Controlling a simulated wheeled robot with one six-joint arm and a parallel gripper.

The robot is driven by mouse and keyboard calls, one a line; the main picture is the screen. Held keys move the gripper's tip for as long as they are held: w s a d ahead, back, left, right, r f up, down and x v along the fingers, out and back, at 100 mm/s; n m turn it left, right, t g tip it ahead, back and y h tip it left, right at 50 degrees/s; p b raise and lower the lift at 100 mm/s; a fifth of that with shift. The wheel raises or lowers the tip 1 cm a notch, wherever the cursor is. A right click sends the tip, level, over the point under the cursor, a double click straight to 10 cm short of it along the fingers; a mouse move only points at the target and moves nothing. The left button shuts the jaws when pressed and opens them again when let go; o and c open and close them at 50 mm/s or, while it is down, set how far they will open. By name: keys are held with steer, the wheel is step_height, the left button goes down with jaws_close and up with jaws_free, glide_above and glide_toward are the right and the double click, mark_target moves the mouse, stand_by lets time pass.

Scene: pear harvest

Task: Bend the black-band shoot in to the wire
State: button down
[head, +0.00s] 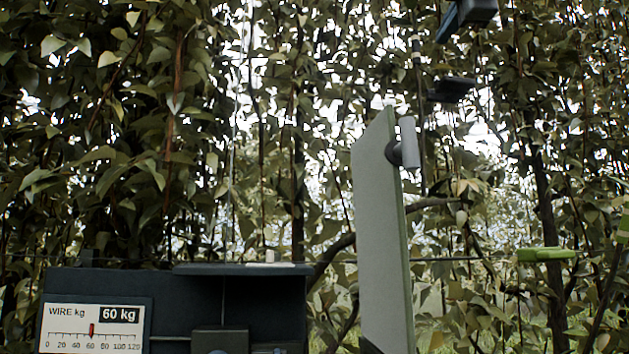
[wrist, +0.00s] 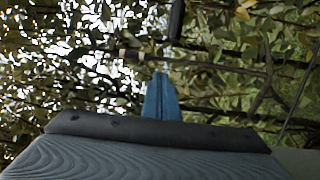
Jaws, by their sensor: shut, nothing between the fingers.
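A thin upright shoot (head: 421,150) stands right of centre in the head view, with a dark band (head: 416,47) near its top. In the wrist view a thin shoot (wrist: 210,65) runs across the picture, just beyond my fingertips, with a dark and pale banded part at its left. My gripper (wrist: 160,80) shows as two blue fingers, shut together with nothing between them. I cannot tell whether they touch the shoot. The wire (head: 450,259) runs level across the lower head view, well below the band.
A gauge (head: 95,325) reads 60 kg on a dark box at the lower left. A green clip-like piece (head: 545,254) sits by the wire at the right. A black piece (head: 452,89) is near the shoot. Dense leaves and branches fill the background.

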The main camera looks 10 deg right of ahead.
steer(key=f+b, duration=0.1)
steer(key=f, duration=0.1)
steer(key=p, duration=0.7)
glide_toward(419, 78)
steer(key=w, duration=0.4)
steer(key=shift+w+d+r, duration=0.1)
steer(key=shift+d+r, duration=0.2)
steer(key=shift+d, duration=0.05)
steer(key=shift+w+d+p, duration=0.15)
steer(key=shift+w+p, duration=0.3)
steer(key=shift+w, duration=0.6)
